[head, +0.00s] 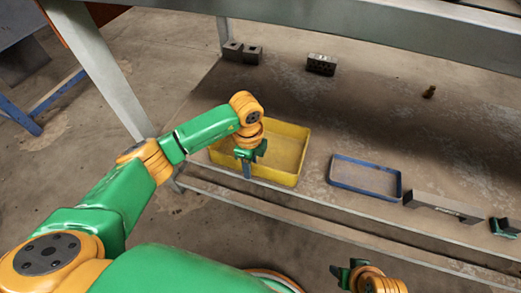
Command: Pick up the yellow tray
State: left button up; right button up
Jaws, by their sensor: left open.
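The yellow tray (286,151) lies on the brown, worn lower shelf, left of the middle of the head view. It is shallow and rectangular, and I see nothing inside it. My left arm reaches over its left part and hides some of its rim and floor. My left gripper (247,167) is open and points down at the tray's near side. I cannot tell whether its fingers touch the wall. My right gripper (346,271) shows at the bottom edge, below and right of the tray. Its jaw gap is not clear.
A blue tray (366,189) lies to the right, then a long grey block (443,207) and a small green object (503,228). Dark hollow bricks (321,64) stand at the back. A metal beam (330,30) crosses above, with a leg (105,75) at left.

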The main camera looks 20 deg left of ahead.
pick_arm(q)
grip_shut()
dwell(1.4)
